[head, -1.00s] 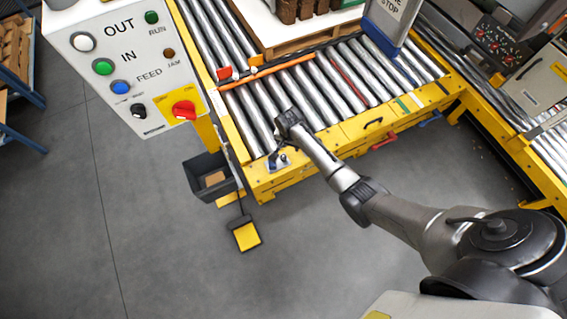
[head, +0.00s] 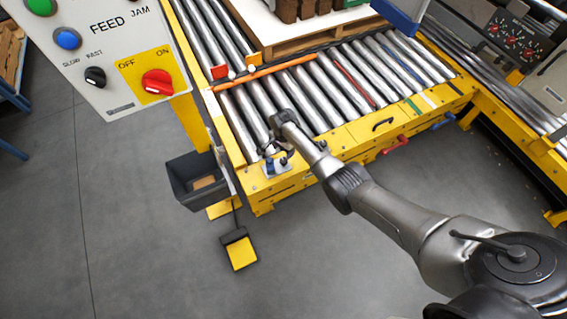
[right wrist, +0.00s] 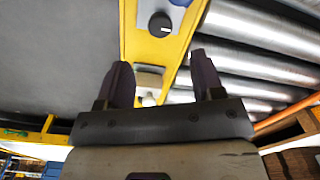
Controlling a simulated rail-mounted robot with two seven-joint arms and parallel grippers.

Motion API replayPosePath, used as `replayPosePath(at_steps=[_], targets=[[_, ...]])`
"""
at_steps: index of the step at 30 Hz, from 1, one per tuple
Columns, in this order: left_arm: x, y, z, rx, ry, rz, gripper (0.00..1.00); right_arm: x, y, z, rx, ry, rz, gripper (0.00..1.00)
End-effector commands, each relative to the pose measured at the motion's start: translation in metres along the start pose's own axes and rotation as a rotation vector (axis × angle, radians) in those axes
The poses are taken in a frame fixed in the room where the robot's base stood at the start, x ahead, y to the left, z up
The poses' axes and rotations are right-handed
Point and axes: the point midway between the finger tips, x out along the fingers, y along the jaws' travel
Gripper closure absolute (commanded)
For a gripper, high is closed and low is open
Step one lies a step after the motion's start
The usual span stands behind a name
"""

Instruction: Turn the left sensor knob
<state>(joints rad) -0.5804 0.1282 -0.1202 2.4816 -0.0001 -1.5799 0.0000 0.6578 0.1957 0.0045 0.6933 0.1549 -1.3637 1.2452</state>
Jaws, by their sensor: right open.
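The knob lies ahead of the gap, apart from both fingers. In the head view my right gripper (head: 277,150) is over the left end of the conveyor's yellow front rail (head: 340,140), by a small pale bracket (head: 275,166). The gripper and arm partly cover that spot, so I cannot make out the knob there. My left gripper is not in view.
A control panel (head: 118,62) with a red switch stands at the upper left. Silver rollers (head: 350,75) lie behind the rail, with an orange bar (head: 265,72) across them. A dark bin (head: 192,178) and a yellow pedal (head: 241,255) are below left. The floor in front is clear.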

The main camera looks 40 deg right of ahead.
Motion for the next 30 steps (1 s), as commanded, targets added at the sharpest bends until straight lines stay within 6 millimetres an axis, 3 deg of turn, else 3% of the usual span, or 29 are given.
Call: replayPosePath(at_steps=[1,3,12,19,30], targets=[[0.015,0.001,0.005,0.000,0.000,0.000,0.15,0.018,0.000,0.000,0.000,0.000,0.001,0.39],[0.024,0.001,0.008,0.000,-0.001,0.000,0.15,0.030,0.000,0.000,0.000,0.000,0.000,0.39],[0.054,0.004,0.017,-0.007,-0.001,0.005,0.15,0.069,0.000,0.000,-0.001,0.000,0.000,0.39],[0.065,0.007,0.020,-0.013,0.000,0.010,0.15,0.083,0.000,0.000,-0.001,0.000,0.000,0.39],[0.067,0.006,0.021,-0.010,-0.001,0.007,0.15,0.086,0.000,0.000,-0.001,0.000,-0.001,0.39]])
